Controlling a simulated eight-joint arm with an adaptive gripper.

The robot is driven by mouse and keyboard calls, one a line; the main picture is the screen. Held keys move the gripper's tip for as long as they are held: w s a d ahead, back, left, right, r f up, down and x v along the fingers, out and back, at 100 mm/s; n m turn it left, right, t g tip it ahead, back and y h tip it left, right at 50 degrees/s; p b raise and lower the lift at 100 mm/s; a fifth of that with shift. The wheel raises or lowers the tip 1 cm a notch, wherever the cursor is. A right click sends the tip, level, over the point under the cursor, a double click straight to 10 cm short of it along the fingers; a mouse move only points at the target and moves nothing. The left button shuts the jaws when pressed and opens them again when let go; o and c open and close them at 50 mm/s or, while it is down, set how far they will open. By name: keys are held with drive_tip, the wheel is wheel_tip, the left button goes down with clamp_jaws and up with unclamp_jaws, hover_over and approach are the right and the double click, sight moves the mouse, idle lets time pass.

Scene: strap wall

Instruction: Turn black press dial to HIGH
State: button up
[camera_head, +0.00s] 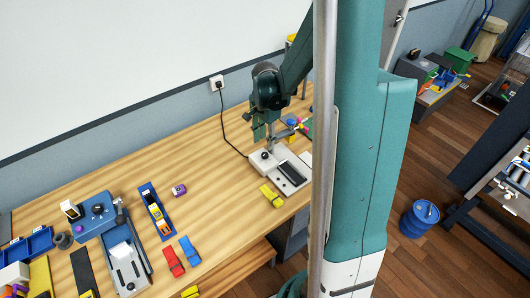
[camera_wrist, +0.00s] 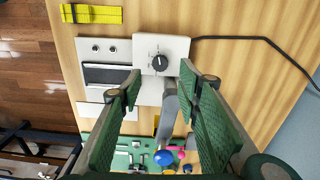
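The black dial (camera_wrist: 160,63) sits on a pale square panel at the end of the white press (camera_wrist: 108,75) in the wrist view. Its light pointer mark aims roughly up in that picture; the labels around it are too small to read. In the head view the press (camera_head: 289,174) stands at the table's right end, and the dial (camera_head: 266,155) is a small dark knob on it. My gripper (camera_wrist: 166,80) is open and empty, its two green-padded fingers spread on either side of the dial's line of sight. In the head view my gripper (camera_head: 261,132) is above the press, near the dial.
A grey lever arm (camera_wrist: 171,108) rises between my fingers. A black cord (camera_wrist: 255,40) runs from the press to the wall outlet (camera_head: 217,83). Yellow strap (camera_wrist: 92,14) lies beside the press. A green tray (camera_wrist: 125,155) with small coloured parts lies on the opposite side.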

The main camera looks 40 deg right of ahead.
sight(265, 154)
drive_tip(key=shift+f, duration=3.85)
drive_tip(key=shift+c, duration=0.7)
drive_tip(key=c, duration=0.8)
drive_tip(key=shift+o, duration=0.2)
